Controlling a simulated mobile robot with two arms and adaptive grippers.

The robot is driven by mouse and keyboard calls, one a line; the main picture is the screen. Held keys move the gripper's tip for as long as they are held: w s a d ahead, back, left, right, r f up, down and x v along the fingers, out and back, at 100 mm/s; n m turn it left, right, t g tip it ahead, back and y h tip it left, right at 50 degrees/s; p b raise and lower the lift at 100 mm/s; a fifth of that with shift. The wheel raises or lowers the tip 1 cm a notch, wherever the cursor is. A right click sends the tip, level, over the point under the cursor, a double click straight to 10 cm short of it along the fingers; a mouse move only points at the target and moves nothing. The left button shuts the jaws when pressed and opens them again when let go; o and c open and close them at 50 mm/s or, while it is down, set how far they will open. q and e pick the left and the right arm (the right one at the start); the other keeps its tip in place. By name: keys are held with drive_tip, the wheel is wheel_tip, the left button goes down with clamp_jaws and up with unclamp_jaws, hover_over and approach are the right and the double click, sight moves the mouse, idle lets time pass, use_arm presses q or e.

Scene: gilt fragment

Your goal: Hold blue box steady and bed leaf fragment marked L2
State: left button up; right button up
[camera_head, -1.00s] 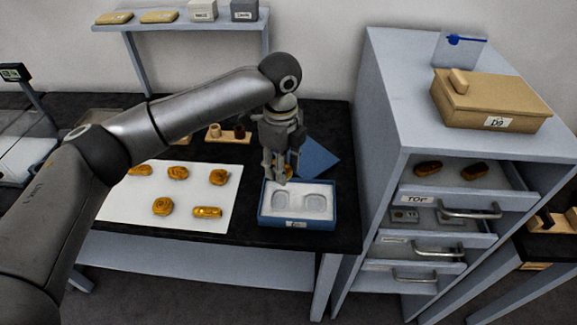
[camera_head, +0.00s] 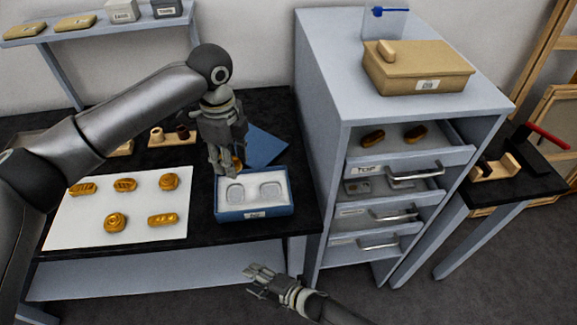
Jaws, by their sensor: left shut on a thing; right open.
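The blue box (camera_head: 232,213) is open on the black bench, with a white insert and two empty recesses. A gold piece (camera_head: 237,162) shows partly behind the gripper's fingers. Several gold fragments lie on a white sheet (camera_head: 85,222) left of the box, including an oval one (camera_head: 115,222) and a bar-shaped one (camera_head: 162,219). Their marks are too small to read, so I cannot tell which is L2. My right gripper (camera_head: 256,276) is open and empty, low in front of the bench.
A grey drawer cabinet (camera_head: 325,150) stands right of the box; its top drawer holds two gold pieces. A tan lidded box (camera_head: 415,78) sits on top. A small wooden holder (camera_head: 170,138) stands farther back.

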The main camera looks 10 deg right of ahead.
drive_tip(key=s+a+r+n+g+y, duration=0.35)
drive_tip(key=a+r+n, duration=0.3)
drive_tip(key=n, duration=0.25)
drive_tip(key=s+a+r+n+g+y, duration=0.25)
drive_tip(key=a+r+n+g, duration=0.35)
drive_tip(key=n, duration=0.3)
drive_tip(key=s+a+r+n+g+h, duration=0.1)
drive_tip(key=s+a+r+n+g, duration=0.1)
drive_tip(key=s+r+n, duration=0.4)
drive_tip(key=s+a+r+n+g+h, duration=0.25)
drive_tip(key=r+n, duration=0.25)
drive_tip(key=r, duration=0.3)
drive_tip(key=s+a+r+n+g+h, duration=0.1)
drive_tip(key=s+r+n+g, duration=0.15)
drive_tip(key=r+n, duration=0.35)
drive_tip(key=n+t+h, duration=1.2)
drive_tip(key=n+t, duration=0.1)
approach(286, 186)
drive_tip(key=x, duration=0.7)
drive_tip(key=shift+f, duration=0.15)
drive_tip(key=shift+c, duration=0.2)
